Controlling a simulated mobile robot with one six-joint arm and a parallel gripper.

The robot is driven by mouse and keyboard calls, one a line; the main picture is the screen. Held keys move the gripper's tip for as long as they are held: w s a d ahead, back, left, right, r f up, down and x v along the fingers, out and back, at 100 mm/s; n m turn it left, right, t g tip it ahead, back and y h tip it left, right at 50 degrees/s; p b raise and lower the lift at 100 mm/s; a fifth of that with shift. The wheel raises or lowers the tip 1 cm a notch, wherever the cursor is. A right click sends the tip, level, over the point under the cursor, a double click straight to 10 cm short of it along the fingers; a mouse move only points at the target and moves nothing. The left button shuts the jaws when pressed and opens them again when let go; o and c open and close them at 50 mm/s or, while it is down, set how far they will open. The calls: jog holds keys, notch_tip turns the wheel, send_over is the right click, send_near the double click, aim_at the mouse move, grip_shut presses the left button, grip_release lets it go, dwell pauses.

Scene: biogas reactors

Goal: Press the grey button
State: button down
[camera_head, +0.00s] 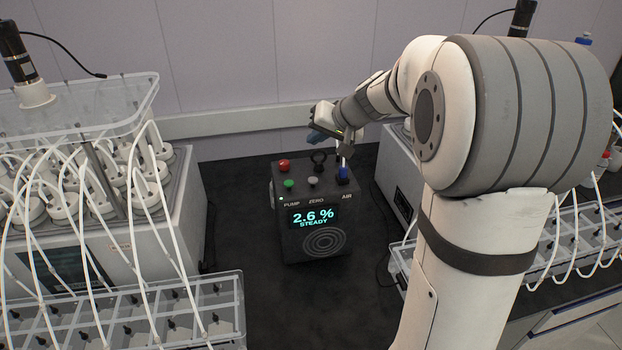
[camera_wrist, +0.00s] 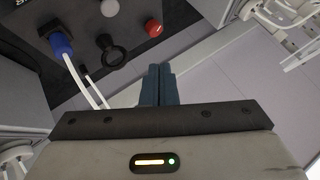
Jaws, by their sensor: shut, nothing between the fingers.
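The grey button (camera_head: 313,181) is a small round cap on the top of a dark control box (camera_head: 284,230), between a green button (camera_head: 289,184) and a blue connector (camera_head: 343,173). In the wrist view the grey button (camera_wrist: 109,8) shows at the top edge, cut off by the frame. My gripper (camera_head: 322,136) is above and behind the box, apart from the button. In the wrist view its dark fingers (camera_wrist: 158,84) are together and empty, pointing up the picture beside a black ring (camera_wrist: 110,50).
A red button (camera_head: 284,164) and a black ring stand behind the grey one. White tubes rise from the blue connector. The display (camera_head: 313,216) reads 2.6 % STEADY. Reactor units with tubes (camera_head: 95,230) flank the box on both sides. Dark bench is free in front.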

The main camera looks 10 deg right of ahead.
jog(key=b, duration=0.5)
send_over(311, 178)
jog(key=s+d, duration=0.1)
jog(key=f, duration=0.7)
jog(key=shift+s+f, duration=0.2)
jog(key=shift+f, duration=0.15)
jog(key=shift+f+b, duration=0.6)
jog(key=shift+b, duration=0.25)
jog(key=shift+f+b, duration=1.3)
jog(key=shift+b, duration=0.55)
dwell(1.0)
jog(key=shift+r, duration=0.1)
jog(key=shift+r+p, duration=0.8)
jog(key=shift+r, duration=0.5)
jog(key=shift+r+p, duration=1.35)
jog(key=shift+r, duration=1.1)
jog(key=shift+s, duration=0.1)
